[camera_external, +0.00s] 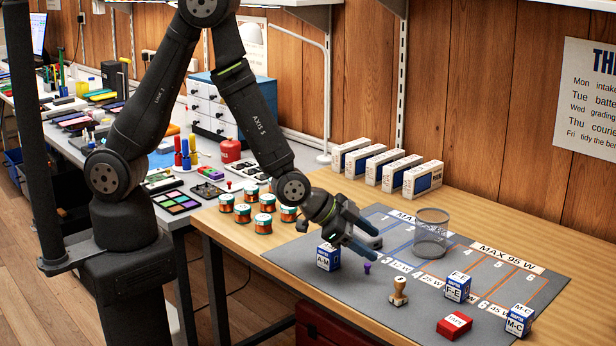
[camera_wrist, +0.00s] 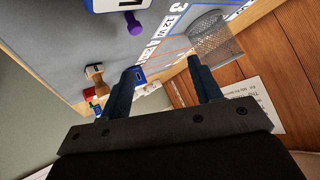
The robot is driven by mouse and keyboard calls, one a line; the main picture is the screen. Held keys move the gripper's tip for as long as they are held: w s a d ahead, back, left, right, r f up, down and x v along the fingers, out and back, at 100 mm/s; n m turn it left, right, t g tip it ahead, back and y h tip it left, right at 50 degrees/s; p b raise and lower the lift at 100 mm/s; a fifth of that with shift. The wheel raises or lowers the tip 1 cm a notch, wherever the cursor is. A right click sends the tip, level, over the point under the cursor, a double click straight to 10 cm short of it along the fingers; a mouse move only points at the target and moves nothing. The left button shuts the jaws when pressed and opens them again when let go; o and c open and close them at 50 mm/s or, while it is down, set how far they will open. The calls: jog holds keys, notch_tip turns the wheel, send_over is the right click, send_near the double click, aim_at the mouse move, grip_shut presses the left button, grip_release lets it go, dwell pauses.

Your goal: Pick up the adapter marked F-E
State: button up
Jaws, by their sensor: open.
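The adapter marked F-E (camera_external: 457,287) is a small blue and white box standing on the grey mat (camera_external: 300,257), right of the wooden stamp. A similar box marked A-M (camera_external: 328,257) stands nearer my gripper, and one marked M-C (camera_external: 519,320) stands at the mat's right corner. My gripper (camera_external: 372,246) is open and empty above the mat, beside the A-M box and well left of the F-E box. In the wrist view, the two fingers of my gripper (camera_wrist: 166,76) are apart.
A wire mesh cup (camera_external: 430,234) stands just right of my gripper. A wooden stamp (camera_external: 398,291), a purple piece (camera_external: 367,267) and a red box marked TAPE (camera_external: 455,326) are on the mat.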

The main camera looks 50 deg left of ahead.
aim_at(454, 275)
jog(key=w, duration=0.1)
jog(key=w+g, duration=0.1)
jog(key=w+m+y, duration=0.1)
jog(key=shift+d+f+g, duration=0.35)
jog(key=shift+f+g, duration=0.05)
jog(key=shift+w+d+r+m+g, duration=0.3)
jog(key=shift+w+d+m+g, duration=0.1)
jog(key=shift+d+g, duration=0.2)
jog(key=shift+w+d+r+m+g, duration=0.25)
jog(key=shift+w+d+m+g, duration=0.2)
jog(key=shift+d, duration=0.2)
jog(key=w+d+r+m+g+h, duration=0.1)
jog(key=d+r+m+g+h, duration=0.3)
jog(key=d+r, duration=0.15)
jog(key=x, duration=1.1)
jog(key=shift+w+d, duration=0.1)
jog(key=shift+w, duration=0.15)
jog(key=shift+t, duration=0.25)
jog(key=shift+x, duration=2.8)
jog(key=shift+s, duration=0.1)
jog(key=c, duration=1.1)
